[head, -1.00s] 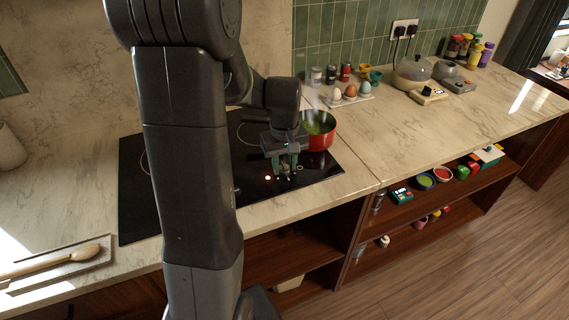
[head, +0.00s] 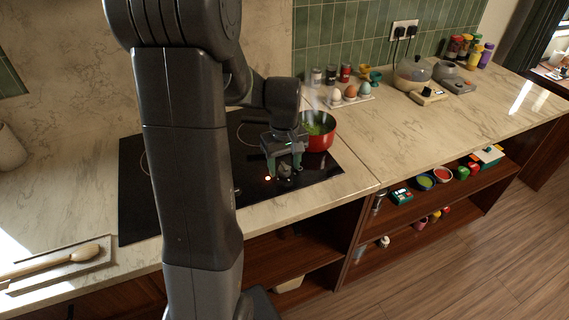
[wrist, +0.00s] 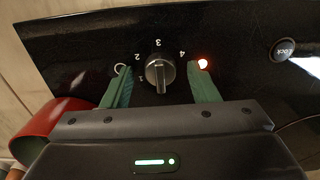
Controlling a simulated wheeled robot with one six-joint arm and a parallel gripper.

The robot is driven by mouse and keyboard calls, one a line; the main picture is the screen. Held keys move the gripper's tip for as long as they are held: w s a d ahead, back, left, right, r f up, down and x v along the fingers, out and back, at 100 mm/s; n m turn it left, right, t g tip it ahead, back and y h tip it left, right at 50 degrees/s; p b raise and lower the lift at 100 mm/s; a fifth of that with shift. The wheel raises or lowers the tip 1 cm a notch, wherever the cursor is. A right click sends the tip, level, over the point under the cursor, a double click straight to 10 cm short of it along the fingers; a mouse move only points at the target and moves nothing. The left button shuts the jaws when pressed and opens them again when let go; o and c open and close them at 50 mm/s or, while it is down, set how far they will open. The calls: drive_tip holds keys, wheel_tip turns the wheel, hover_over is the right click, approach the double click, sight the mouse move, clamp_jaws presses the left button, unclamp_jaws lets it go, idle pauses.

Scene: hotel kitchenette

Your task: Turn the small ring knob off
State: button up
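The dark round knob (wrist: 160,74) with a raised grip bar stands on the black hob, with the numbers 2, 3 and 4 printed around it. My gripper (wrist: 162,82) is open, with one green finger on each side of the knob and a gap to it on both sides. In the head view my gripper (head: 284,168) points down over the hob's front right, around the knob (head: 285,171).
A red pot (head: 321,131) with green contents stands on the hob (head: 133,190) just behind my gripper; its red side (wrist: 62,122) shows in the wrist view. The egg tray (head: 352,100) is on the counter behind.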

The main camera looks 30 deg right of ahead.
sight(284, 165)
wheel_tip(284, 165, up, 14)
idle(0.6)
drive_tip(key=shift+f, duration=0.2)
wheel_tip(284, 165, down, 14)
drive_tip(key=shift+r, duration=0.15)
idle(0.6)
drive_tip(key=shift+r, duration=0.15)
